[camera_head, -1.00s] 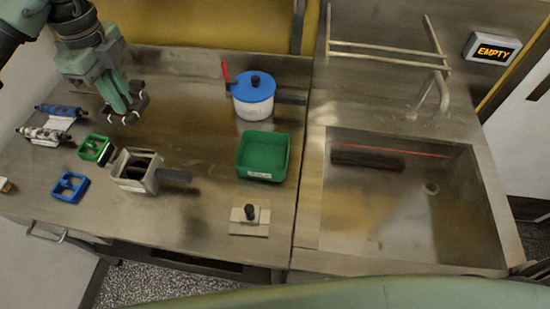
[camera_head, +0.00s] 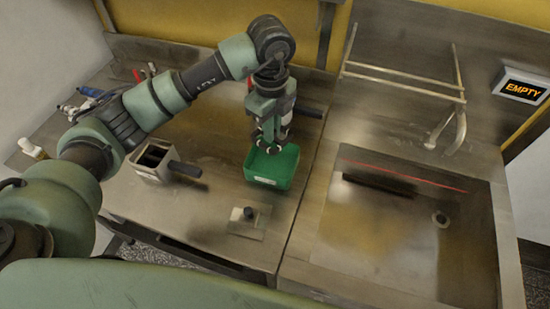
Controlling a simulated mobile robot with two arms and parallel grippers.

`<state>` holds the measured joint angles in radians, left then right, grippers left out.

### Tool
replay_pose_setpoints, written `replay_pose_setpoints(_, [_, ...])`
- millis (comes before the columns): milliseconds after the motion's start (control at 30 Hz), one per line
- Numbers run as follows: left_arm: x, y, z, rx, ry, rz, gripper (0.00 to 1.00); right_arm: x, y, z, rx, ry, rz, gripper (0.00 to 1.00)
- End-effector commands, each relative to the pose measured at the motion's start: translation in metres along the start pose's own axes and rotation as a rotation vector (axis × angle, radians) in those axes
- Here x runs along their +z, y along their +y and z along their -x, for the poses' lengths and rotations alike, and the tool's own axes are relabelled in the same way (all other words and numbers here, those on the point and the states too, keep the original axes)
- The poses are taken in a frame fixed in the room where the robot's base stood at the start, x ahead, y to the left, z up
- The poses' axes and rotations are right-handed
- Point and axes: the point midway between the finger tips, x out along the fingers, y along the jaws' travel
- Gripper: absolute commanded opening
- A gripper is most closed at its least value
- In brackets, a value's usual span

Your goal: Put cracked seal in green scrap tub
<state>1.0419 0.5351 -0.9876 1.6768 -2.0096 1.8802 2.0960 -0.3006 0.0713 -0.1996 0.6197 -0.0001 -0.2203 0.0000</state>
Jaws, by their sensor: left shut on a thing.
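The green scrap tub (camera_head: 285,172) stands on the steel counter near the middle, left of the sink, with a small white label on its front. My left gripper (camera_head: 269,149) points down over the tub's back part, its fingertips at about rim height in the picture. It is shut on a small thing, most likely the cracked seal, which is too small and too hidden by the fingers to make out. I cannot tell whether the fingers touch the tub. My right gripper is not in view.
A metal box with a dark handle (camera_head: 152,162) stands left of the tub. A flat plate with a black knob (camera_head: 248,214) lies in front. The sink (camera_head: 400,235) is at right.

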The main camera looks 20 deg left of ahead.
Motion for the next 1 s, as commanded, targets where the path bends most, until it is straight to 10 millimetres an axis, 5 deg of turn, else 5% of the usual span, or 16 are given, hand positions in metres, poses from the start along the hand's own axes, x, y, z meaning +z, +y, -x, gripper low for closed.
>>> replay_pose_setpoints(300, [-0.001, 0.001, -0.072, 0.003, 0.0, -0.001, 0.0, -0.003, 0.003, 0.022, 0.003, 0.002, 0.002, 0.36])
replay_pose_setpoints(733, [0.0, 0.001, -0.123, 0.002, 0.001, 0.001, 0.0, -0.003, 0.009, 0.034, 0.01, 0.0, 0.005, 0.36])
replay_pose_setpoints(1000, [0.0, 0.0, -0.129, -0.001, 0.0, -0.001, 0.0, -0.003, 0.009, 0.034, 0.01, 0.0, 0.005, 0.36])
